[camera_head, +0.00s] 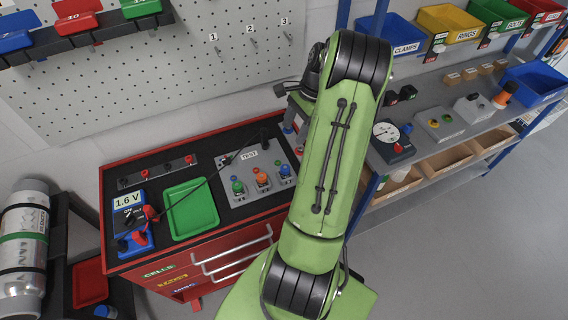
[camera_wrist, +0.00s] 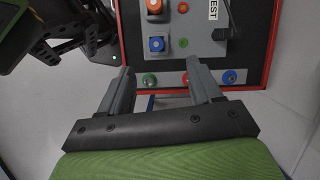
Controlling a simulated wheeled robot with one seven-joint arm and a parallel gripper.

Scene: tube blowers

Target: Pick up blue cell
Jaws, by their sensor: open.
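The blue cell (camera_head: 286,171) sits at the right end of a row of three coloured cells on the grey TEST panel (camera_head: 240,196), beside the orange cell (camera_head: 262,177) and green cell (camera_head: 238,187). In the wrist view the blue cell (camera_wrist: 157,45) is near the top centre, with the orange cell (camera_wrist: 154,7) above it. My gripper (camera_wrist: 160,66) is open and empty. Its fingers point toward the panel edge, with the blue cell ahead of the gap between them. In the head view my arm hides most of the gripper.
The red cabinet (camera_head: 125,165) carries a green tray (camera_head: 191,208), a 1.6 V meter (camera_head: 131,201) and a black cable lying across. Small green, red and blue round pieces line the cabinet edge (camera_wrist: 229,76). A shelf (camera_head: 440,90) with instruments and bins stands at the right.

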